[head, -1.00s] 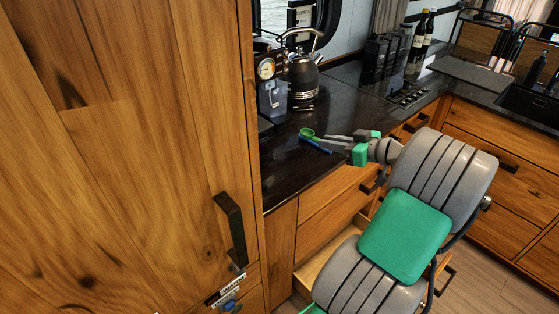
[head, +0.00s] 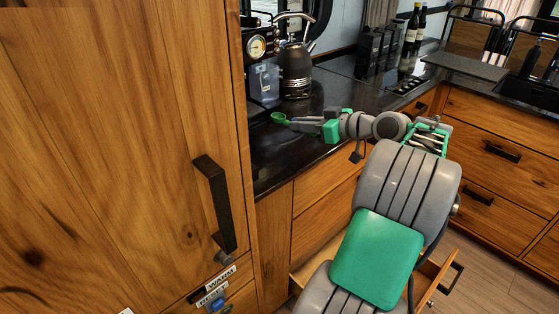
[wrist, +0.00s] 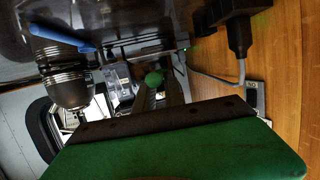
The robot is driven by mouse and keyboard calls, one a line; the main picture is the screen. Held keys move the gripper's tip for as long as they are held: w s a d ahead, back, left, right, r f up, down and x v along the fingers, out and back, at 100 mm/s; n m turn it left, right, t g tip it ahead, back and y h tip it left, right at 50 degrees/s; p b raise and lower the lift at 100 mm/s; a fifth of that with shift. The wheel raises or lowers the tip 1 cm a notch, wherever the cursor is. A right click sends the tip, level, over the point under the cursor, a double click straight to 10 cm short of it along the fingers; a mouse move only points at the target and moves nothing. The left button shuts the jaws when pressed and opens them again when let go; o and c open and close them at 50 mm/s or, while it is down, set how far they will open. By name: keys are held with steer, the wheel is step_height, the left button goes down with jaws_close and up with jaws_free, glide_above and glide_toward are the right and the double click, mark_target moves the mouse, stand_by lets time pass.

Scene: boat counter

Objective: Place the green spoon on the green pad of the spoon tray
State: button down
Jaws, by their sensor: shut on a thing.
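The green spoon (head: 279,117) shows its round bowl at the tip of my gripper (head: 300,121) in the head view. My gripper is shut on the spoon, with its handle largely hidden between the fingers. In the wrist view, the green bowl (wrist: 154,78) sticks out beyond the two fingers (wrist: 158,95). I cannot make out the spoon tray or its green pad in either view.
A blue utensil (wrist: 62,38) lies on the dark counter in the wrist view. A kettle (head: 295,70) and a clear container (head: 264,82) stand behind the gripper. A drawer (head: 436,275) is open below. A tall wooden cabinet (head: 120,150) borders the left.

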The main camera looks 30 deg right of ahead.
mark_target(279, 151)
steer(key=p+x, duration=0.1)
steer(key=x, duration=0.2)
steer(key=shift+w+a+f, duration=0.1)
steer(key=shift+w+a, duration=0.05)
steer(key=shift+a, duration=0.1)
steer(key=w+f, duration=0.1)
steer(key=f, duration=0.1)
steer(key=w+f, duration=0.1)
steer(key=f, duration=0.2)
steer(key=w+a+f, duration=0.1)
steer(key=w+f, duration=0.1)
steer(key=f, duration=0.1)
steer(key=shift+a, duration=0.1)
steer(key=shift+f+b, duration=0.3)
steer(key=shift+f, duration=0.2)
steer(key=c, duration=1.4)
jaws_free()
steer(key=shift+r, duration=0.15)
steer(key=shift+r+p, duration=0.1)
steer(key=shift+p, duration=0.35)
